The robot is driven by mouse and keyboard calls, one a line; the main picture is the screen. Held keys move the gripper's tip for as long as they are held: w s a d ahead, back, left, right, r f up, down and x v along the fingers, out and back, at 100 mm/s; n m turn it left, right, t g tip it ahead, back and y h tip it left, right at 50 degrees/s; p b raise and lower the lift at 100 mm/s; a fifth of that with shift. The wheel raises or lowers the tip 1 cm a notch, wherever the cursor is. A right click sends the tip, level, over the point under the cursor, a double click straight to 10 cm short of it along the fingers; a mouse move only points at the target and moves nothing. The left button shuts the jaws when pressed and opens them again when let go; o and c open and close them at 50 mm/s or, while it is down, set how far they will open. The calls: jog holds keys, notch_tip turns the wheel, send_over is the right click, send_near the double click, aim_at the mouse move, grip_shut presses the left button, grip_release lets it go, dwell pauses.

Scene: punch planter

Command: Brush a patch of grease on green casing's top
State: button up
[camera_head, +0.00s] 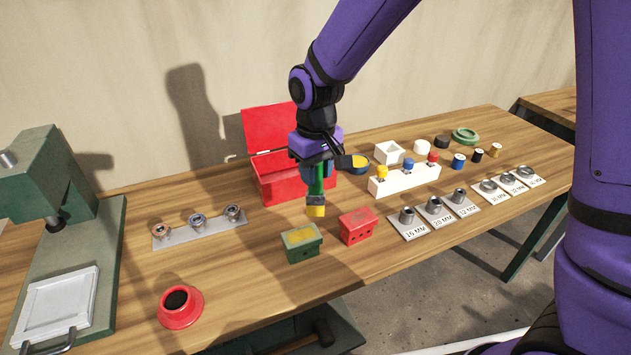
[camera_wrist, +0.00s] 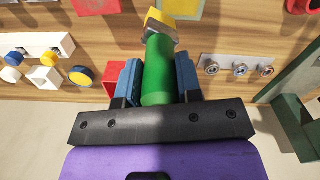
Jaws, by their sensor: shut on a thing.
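My gripper (camera_head: 314,172) is shut on the green handle of a brush (camera_head: 316,188), which hangs bristles down with a yellow tip. The brush also shows in the wrist view (camera_wrist: 158,72), between the blue fingers of my gripper (camera_wrist: 158,85). The green casing (camera_head: 301,250) stands on the table just below and left of the brush tip in the head view. A yellow patch shows on its top. The tip looks apart from the casing there. In the wrist view the tip partly covers the casing (camera_wrist: 203,8), which is cut off by the top edge.
A red casing (camera_head: 357,227) stands close to the right of the green one. An open red box (camera_head: 285,183) is behind. A white block with colored pegs (camera_head: 404,182), labelled plates (camera_head: 408,224) and a ring strip (camera_head: 199,233) lie around. A red cup (camera_head: 180,306) stands front left.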

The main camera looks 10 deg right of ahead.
jog(key=shift+r, duration=1.15)
